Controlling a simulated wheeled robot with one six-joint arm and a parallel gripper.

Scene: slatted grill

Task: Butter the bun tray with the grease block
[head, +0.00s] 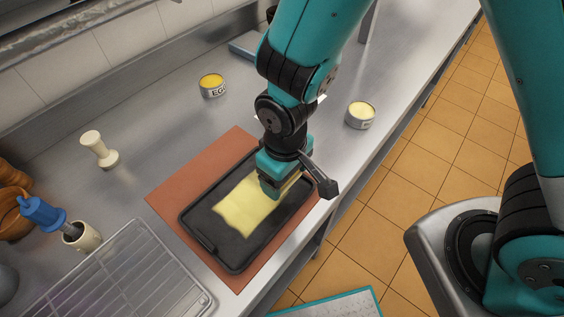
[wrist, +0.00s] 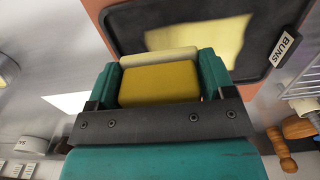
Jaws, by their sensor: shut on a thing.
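The dark bun tray (head: 232,252) lies on a reddish-brown mat. A pale yellow greased patch (head: 243,211) covers much of its middle; the tray's near-left end and edges look bare. My gripper (head: 272,188) is over the right part of the tray, at the patch's edge. In the wrist view the gripper (wrist: 160,82) is shut on the yellow grease block (wrist: 160,84), with a finger on each side. A paler strip shows along the block's far side. The wrist view also shows the tray (wrist: 128,28) with its BUNS label. Whether the block touches the tray is hidden.
The mat (head: 170,196) lies on a steel counter. A wire rack (head: 115,285) stands near left, beside a pot with a blue-handled brush (head: 45,213). A pale stamp-like tool (head: 99,150) and two yellow-topped tins (head: 212,85), (head: 360,115) stand farther back. The counter's right edge is close.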

